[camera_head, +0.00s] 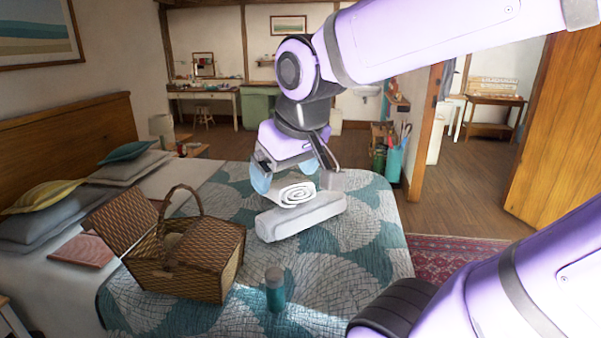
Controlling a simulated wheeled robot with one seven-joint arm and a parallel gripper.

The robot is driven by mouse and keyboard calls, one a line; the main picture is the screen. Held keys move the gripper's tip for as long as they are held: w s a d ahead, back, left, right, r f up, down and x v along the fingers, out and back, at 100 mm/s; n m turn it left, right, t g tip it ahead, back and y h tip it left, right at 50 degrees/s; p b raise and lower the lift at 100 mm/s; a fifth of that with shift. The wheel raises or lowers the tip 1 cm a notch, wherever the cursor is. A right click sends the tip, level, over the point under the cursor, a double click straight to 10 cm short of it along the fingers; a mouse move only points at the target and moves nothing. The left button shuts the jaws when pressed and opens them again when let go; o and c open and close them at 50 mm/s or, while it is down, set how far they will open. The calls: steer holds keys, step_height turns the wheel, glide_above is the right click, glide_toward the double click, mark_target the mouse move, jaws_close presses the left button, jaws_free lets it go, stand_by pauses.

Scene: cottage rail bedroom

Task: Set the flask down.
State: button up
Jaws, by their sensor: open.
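My gripper (295,180) is open, farther back over the bed, well apart from the flask. Its fingers are at either side of a white rolled towel (297,194); I cannot tell whether they touch it. The towel lies on or just above a grey folded bundle (302,216) on the quilt.
A wicker picnic basket (187,280) with its lid raised sits on the bed, left of the flask. A pink striped cloth (83,250) and several pillows (130,165) lie farther left. The quilt right of the flask is clear. A red rug (450,262) lies beyond the bed's right edge.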

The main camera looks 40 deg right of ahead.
steer(key=shift+y, duration=0.4)
steer(key=s, duration=0.1)
steer(key=s+a+r, duration=0.1)
steer(key=s, duration=0.3)
steer(key=shift+s+a+r, duration=0.1)
steer(key=shift+a+r, duration=0.15)
steer(key=shift+r, duration=0.05)
steer(key=shift+c, duration=0.5)
